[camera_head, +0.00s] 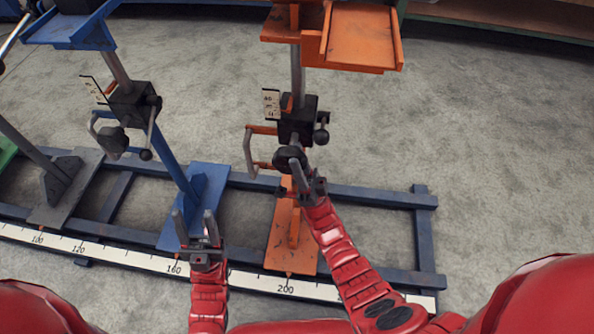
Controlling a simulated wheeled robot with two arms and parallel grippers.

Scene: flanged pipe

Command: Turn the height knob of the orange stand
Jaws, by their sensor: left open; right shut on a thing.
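The orange stand (292,238) stands on the blue rail frame, right of centre in the head view. Its grey post carries a black clamp block (297,118) with a small scale plate on its left. The dark round height knob (289,157) sits low on the front of the block. My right gripper (297,172) is at this knob and shut on it, hiding part of it. My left gripper (195,229) is open and empty, in front of the base of the blue stand (207,193), apart from the orange stand.
The blue stand with its own knob (113,141) is to the left, and a grey-based stand (68,190) is further left. A white ruler strip (255,282) runs along the front rail (425,281). The concrete floor on the right is clear.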

